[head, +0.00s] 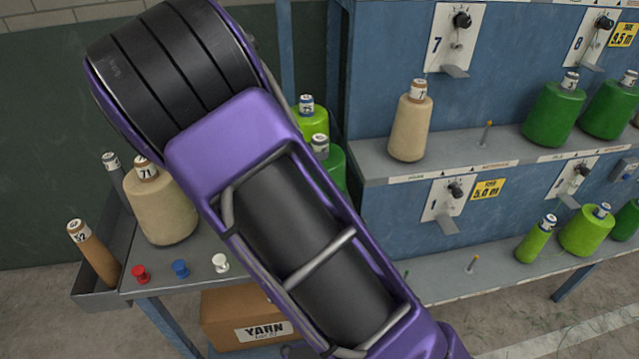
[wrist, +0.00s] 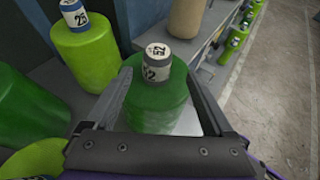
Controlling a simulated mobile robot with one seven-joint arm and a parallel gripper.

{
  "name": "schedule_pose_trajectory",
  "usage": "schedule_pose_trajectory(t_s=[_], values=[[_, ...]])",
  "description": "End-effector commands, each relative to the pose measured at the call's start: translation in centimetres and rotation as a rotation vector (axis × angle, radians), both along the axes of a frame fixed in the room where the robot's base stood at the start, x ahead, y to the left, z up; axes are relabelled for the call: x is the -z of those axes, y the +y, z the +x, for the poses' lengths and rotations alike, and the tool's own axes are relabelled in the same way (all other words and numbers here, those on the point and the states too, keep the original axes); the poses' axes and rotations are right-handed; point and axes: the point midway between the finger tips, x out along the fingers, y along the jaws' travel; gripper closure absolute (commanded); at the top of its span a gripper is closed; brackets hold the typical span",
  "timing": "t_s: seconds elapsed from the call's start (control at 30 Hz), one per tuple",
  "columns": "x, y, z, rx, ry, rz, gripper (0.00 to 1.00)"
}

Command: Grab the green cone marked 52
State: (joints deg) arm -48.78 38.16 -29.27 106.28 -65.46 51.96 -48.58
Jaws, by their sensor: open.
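The green cone marked 52 (wrist: 160,105) stands upright in the wrist view, its white-and-grey tube top showing the number. My gripper (wrist: 157,82) is open, with one finger on each side of this cone; I cannot tell whether either finger touches it. The gripper's body hides the cone's lower front. In the head view a dark green cone (head: 335,166), which looks like the same one, is partly hidden behind my purple arm; its number is not readable there. The gripper itself is out of the head view.
A lime cone marked 25 (wrist: 84,52) stands close, at upper left in the wrist view. Another dark green cone (wrist: 28,108) is at the left edge. A tan cone marked 71 (head: 160,210) and small pegs (head: 180,268) stand left of my arm. Shelves (head: 470,155) hold more cones at right.

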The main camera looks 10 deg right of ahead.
Motion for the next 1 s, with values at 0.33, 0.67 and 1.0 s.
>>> schedule_pose_trajectory(t_s=[0.33, 0.67, 1.0], values=[[1.7, -2.5, 2.2, 0.003, 0.000, -0.002, 0.13], [2.5, -4.0, 3.3, 0.000, -0.002, 0.000, 0.13], [2.5, -4.0, 3.3, 0.000, -0.001, 0.000, 0.54]])
